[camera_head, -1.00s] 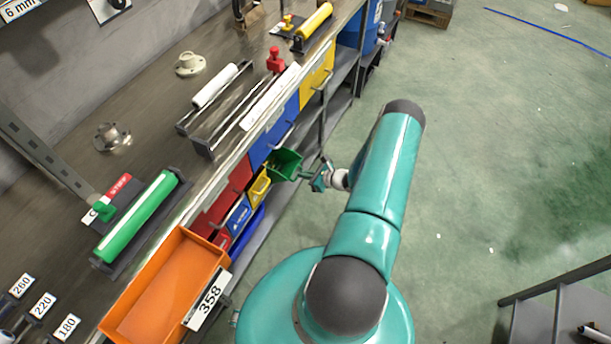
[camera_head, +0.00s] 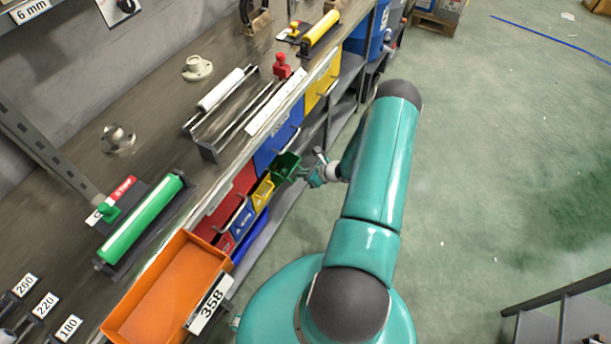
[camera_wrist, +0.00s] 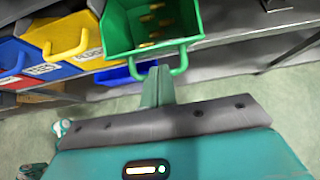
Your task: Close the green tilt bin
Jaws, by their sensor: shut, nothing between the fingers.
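The green tilt bin (camera_head: 285,168) is tipped open out of the row of bins under the bench. In the wrist view the green bin (camera_wrist: 121,28) shows its open top, with several small brass-coloured pieces inside and a loop handle at its front rim. My gripper (camera_head: 311,179) is just right of the bin in the head view.
A yellow bin (camera_wrist: 62,33) and a blue bin (camera_wrist: 14,58) sit to the left. A bench (camera_head: 150,115) with rollers and an orange tray (camera_head: 165,295) lies above and left. Open green floor (camera_head: 490,170) is to the right.

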